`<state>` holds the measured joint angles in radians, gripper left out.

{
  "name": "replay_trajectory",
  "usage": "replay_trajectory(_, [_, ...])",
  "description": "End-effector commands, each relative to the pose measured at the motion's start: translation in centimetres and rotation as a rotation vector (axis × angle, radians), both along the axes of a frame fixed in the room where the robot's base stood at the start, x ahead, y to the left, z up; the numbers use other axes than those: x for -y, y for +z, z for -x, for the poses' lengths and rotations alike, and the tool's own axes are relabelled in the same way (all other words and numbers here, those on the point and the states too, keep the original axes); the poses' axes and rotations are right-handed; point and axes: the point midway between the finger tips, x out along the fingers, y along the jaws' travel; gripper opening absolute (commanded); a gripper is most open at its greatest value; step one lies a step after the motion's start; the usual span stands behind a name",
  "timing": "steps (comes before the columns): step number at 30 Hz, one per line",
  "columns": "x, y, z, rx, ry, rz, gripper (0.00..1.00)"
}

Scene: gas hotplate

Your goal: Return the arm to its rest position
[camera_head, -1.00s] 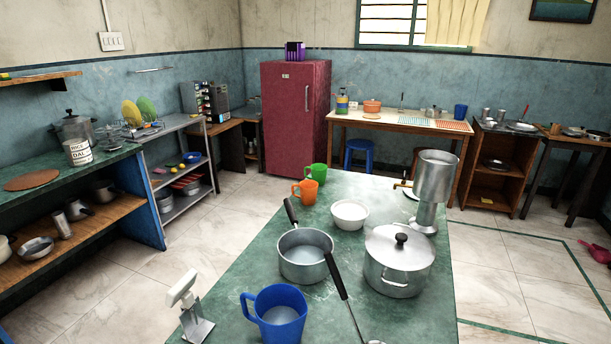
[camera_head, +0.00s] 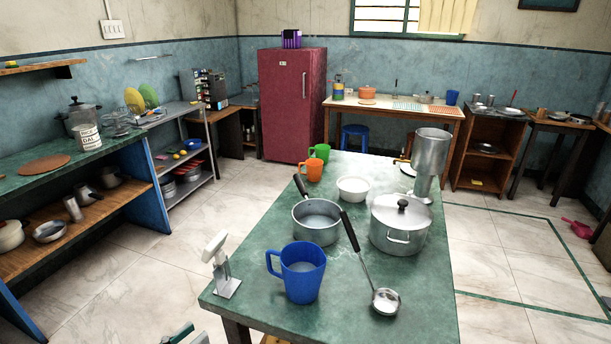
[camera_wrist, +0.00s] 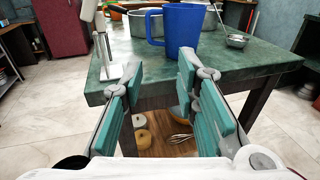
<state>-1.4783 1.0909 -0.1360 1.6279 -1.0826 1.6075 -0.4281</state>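My gripper (camera_wrist: 147,72) shows in the wrist view with its two teal-padded fingers spread apart and nothing between them. It faces the near edge of the green table (camera_wrist: 250,63). A small part of my gripper (camera_head: 184,335) shows at the bottom edge of the head view, left of the table and apart from it. The rest of my arm is out of the head view.
Near the table's front edge stand a blue mug (camera_head: 302,273) and a white-headed stand (camera_head: 222,265). The floor (camera_head: 130,270) left of the table is clear.

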Motion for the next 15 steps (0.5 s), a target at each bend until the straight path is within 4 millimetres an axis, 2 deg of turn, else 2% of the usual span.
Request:
replay_trajectory(8, [3.6,3.2,-2.4,-0.037,-0.141,-0.116,0.28])
replay_trajectory(11, [5.5,4.6,-3.3,-0.053,-0.211,-0.176,0.28])
replay_trajectory(15, [9.3,7.3,-4.6,-0.074,-0.340,-0.292,0.28])
